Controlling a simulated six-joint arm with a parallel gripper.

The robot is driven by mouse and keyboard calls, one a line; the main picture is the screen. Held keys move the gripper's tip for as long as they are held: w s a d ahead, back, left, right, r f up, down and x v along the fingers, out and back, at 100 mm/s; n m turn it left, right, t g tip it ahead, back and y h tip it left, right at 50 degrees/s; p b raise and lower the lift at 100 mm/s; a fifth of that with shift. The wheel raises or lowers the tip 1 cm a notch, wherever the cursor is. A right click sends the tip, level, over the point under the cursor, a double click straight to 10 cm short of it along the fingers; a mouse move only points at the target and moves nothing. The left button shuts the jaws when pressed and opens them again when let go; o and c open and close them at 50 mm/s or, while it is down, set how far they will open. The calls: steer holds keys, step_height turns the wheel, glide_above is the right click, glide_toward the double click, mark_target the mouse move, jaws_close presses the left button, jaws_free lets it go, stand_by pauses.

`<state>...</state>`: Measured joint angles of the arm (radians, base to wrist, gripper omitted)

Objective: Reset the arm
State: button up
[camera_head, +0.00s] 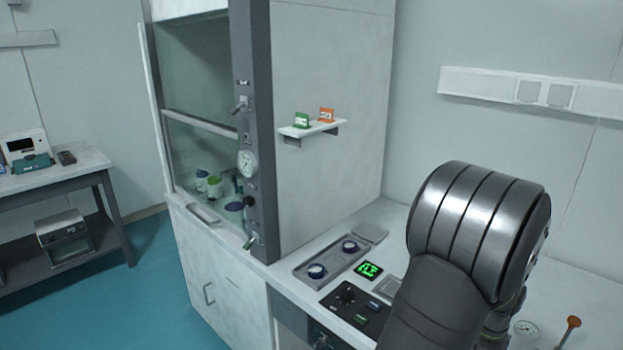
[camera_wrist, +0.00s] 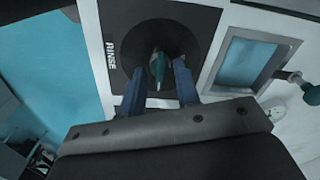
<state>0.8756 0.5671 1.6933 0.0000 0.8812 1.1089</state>
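In the wrist view my gripper (camera_wrist: 159,72) is open, with its two dark blue fingers apart. A small teal object with a pale tip (camera_wrist: 158,68) shows between the fingers, with a gap on each side. It stands over a dark round area on a black panel marked RINSE (camera_wrist: 190,18). I cannot tell how far below the fingertips it is. In the head view my arm (camera_head: 470,240) fills the lower right, and my gripper does not show there.
A framed blue-grey basin (camera_wrist: 243,62) lies right of the panel. In the head view a fume hood (camera_head: 205,100) stands left, with a small shelf (camera_head: 312,129) on its side. A tray (camera_head: 335,260) and control panel (camera_head: 352,302) sit on the counter beside my arm.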

steer(key=n, duration=0.6)
stand_by(0.4)
steer(key=o, duration=1.4)
steer(key=shift+c, duration=0.2)
steer(key=shift+o, duration=1)
steer(key=d+r+n, duration=0.1)
steer(key=d+r, duration=0.2)
steer(key=r, duration=0.3)
steer(key=w+d+r+n+t+h, duration=0.1)
steer(key=d+r+n, duration=0.1)
steer(key=d+r, duration=0.2)
steer(key=shift+w+r+t+h, duration=0.2)
steer(key=shift+r+t+h, duration=0.1)
steer(key=shift+r, duration=0.6)
steer(key=s+d+r+n+t+h, duration=0.1)
steer(key=d+r+n, duration=0.1)
steer(key=r, duration=0.6)
steer(key=d+r+n+t+h, duration=0.1)
steer(key=d+r+n, duration=0.2)
steer(key=r, duration=0.4)
steer(key=x, duration=0.9)
steer(key=shift+a+f, duration=0.25)
steer(key=shift+f, duration=0.1)
steer(key=shift+s, duration=0.1)
steer(key=v, duration=1)
steer(key=shift+d, duration=0.15)
